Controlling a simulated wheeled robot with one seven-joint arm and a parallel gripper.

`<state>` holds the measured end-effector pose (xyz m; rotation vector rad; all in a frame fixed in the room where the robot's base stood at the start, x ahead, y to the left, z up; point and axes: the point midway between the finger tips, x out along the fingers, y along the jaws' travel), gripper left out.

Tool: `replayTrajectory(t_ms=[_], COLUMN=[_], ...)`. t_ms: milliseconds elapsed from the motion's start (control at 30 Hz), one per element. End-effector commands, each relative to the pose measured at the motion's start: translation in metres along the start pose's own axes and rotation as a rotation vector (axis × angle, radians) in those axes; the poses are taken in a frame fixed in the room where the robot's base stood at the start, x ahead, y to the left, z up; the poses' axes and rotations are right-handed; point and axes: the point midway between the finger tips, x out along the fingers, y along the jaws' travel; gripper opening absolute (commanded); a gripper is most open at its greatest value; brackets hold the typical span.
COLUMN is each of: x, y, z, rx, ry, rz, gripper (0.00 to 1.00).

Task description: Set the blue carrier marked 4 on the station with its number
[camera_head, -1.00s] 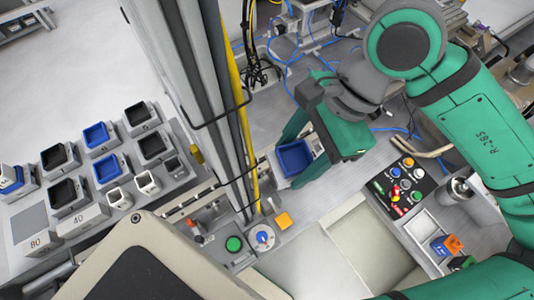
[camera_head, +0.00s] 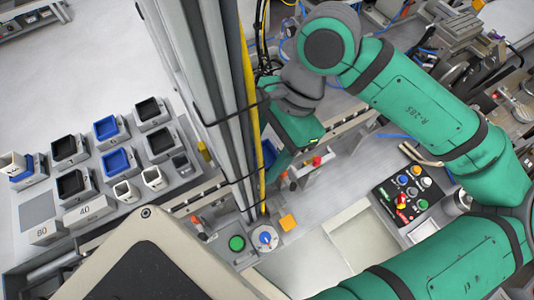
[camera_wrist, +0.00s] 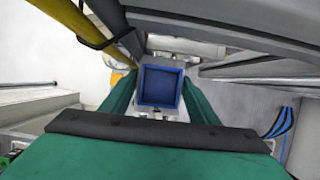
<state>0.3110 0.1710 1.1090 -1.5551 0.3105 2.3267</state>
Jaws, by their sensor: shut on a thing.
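My gripper (camera_wrist: 160,98) is shut on a blue carrier (camera_wrist: 160,107), an open-topped square box held between the two green fingers in the wrist view. Its number cannot be read. In the head view my gripper (camera_head: 290,128) is just right of the grey column, and only a blue sliver of the carrier (camera_head: 276,158) shows beside it. At the left is a grey stepped rack (camera_head: 38,208) with carriers on it. Blue ones stand there at the back (camera_head: 106,128), in the middle (camera_head: 116,161) and at the left edge (camera_head: 24,173).
The tall grey column (camera_head: 205,90) and a yellow cable (camera_head: 252,110) stand between my gripper and the rack. A button panel (camera_head: 402,195) lies at the right. A green button (camera_head: 237,243) and an orange block (camera_head: 288,222) sit near the column's foot.

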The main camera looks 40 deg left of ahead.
Motion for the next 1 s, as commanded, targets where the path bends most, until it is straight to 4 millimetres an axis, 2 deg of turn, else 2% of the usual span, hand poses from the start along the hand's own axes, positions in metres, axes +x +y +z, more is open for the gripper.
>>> replayTrajectory(t_ms=[467,700,1000], x=[0.035,0.05,0.055], y=[-0.03,-0.029,-0.029], z=[-0.014,-0.021,-0.023], rx=[-0.002,0.0,-0.001], ry=[-0.002,-0.001,-0.001], rz=[0.001,0.0,0.0], gripper=[0.23,0.23,0.23])
